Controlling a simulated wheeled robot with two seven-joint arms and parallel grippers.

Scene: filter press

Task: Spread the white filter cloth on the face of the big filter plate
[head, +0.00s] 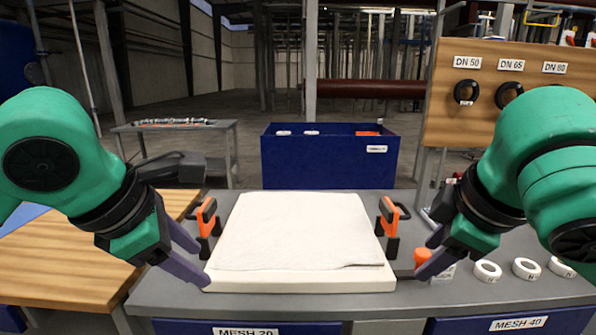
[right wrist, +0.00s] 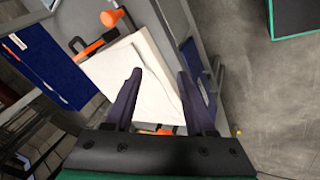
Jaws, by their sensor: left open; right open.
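The white filter cloth (head: 298,228) lies spread almost flat on the big filter plate (head: 300,281), a thick cream slab on the grey bench. Slight wrinkles show, and the front rim of the plate is bare. My left gripper (head: 200,264) is open and empty at the plate's front left corner. My right gripper (head: 425,258) is open and empty, just off the plate's right side near the front. The right wrist view shows the cloth (right wrist: 158,90) beyond its parted fingers (right wrist: 159,74).
Orange-and-black clamps stand left (head: 207,217) and right (head: 388,217) of the plate. An orange item (head: 422,258) and several white rings (head: 488,271) lie at right. A blue bin (head: 330,160) stands behind the bench. A wooden board (head: 470,100) with black rings is back right.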

